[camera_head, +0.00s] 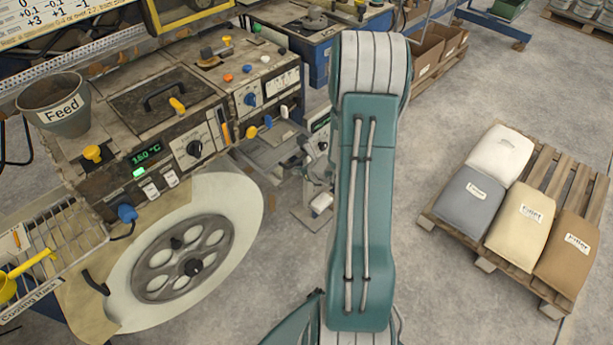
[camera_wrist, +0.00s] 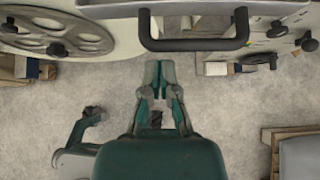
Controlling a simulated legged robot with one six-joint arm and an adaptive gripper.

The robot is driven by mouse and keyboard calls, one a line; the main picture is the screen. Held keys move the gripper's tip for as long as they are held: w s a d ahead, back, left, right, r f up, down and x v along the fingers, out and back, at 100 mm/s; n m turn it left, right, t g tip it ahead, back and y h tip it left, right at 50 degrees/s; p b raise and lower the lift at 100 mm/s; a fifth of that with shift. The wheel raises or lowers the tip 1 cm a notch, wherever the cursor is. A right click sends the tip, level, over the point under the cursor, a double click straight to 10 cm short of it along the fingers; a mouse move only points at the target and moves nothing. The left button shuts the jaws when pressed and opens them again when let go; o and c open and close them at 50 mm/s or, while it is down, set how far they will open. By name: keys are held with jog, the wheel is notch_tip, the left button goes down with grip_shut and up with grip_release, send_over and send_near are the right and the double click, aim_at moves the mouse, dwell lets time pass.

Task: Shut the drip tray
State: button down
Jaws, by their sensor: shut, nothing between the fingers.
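My gripper (camera_wrist: 158,66) shows in the wrist view with its fingers shut and empty, pointing toward the top of the picture. A thick black bar handle (camera_wrist: 195,45) crosses just above the fingertips, with a small gap in the picture; I cannot tell the depth between them. The handle is on a pale front at the top edge, which may be the drip tray. In the head view, a grey metal tray-like part (camera_head: 262,152) juts out below the machine's control panel, left of my arm. My arm hides part of that area, and I cannot make out the gripper there clearly.
A wire cooling rack (camera_head: 50,268) is at the far left. A pallet (camera_head: 455,232) with several sacks stands at the right. The floor (camera_head: 440,110) between is clear.

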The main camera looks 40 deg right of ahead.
aim_at(284, 160)
jog(key=shift+w+d, duration=0.15)
jog(key=shift+d, duration=0.1)
jog(key=w, duration=0.4)
jog(key=shift+w+a, duration=0.25)
jog(key=shift+a, duration=0.15)
jog(key=shift+w+d, duration=0.1)
jog(key=shift+w, duration=0.2)
jog(key=shift+r, duration=0.1)
